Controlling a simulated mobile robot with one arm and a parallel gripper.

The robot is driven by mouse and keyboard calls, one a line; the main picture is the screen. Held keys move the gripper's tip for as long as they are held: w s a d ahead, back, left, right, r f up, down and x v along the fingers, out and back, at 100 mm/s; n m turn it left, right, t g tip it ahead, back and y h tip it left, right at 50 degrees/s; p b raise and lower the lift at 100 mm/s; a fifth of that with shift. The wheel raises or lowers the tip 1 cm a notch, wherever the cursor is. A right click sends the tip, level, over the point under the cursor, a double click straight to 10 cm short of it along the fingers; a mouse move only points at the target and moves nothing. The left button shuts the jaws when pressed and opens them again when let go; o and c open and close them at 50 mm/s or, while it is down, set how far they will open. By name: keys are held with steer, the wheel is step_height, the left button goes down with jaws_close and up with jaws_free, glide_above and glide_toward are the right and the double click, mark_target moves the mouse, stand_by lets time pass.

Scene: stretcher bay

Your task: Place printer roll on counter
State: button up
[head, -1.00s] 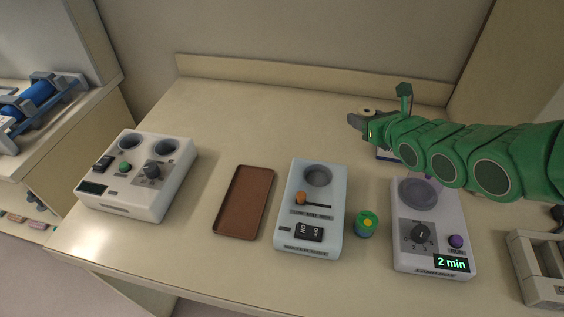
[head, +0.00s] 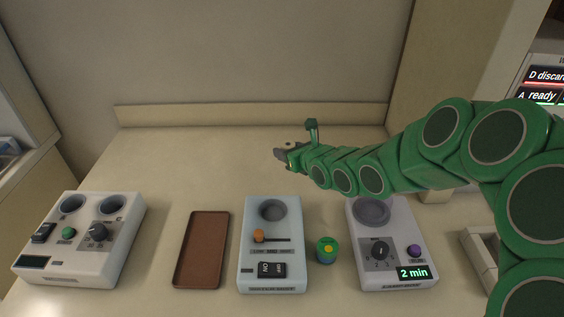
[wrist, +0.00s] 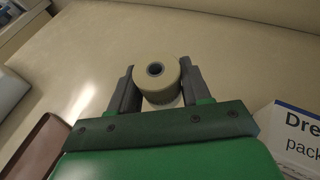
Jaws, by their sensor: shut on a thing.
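The printer roll (wrist: 157,80) is a cream roll with a dark hollow core. In the wrist view it sits between the two dark fingers of my gripper (wrist: 155,92), which is shut on it. In the head view my gripper (head: 284,156) is over the back part of the beige counter (head: 190,157), and the roll is mostly hidden there. The wrist view shows bare counter (wrist: 225,50) around and beyond the roll. I cannot tell whether the roll touches the counter.
A lettered pack (wrist: 295,135) lies right in the wrist view. The back left counter is clear.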

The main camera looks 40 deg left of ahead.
glide_above(283, 168)
steer(key=f, duration=0.6)
steer(key=shift+d, duration=0.3)
steer(key=shift+w+a+f, duration=0.15)
steer(key=shift+a+f, duration=0.15)
steer(key=shift+f, duration=1.75)
steer(key=shift+f, duration=0.15)
steer(key=o, duration=1.1)
steer(key=shift+c, duration=0.2)
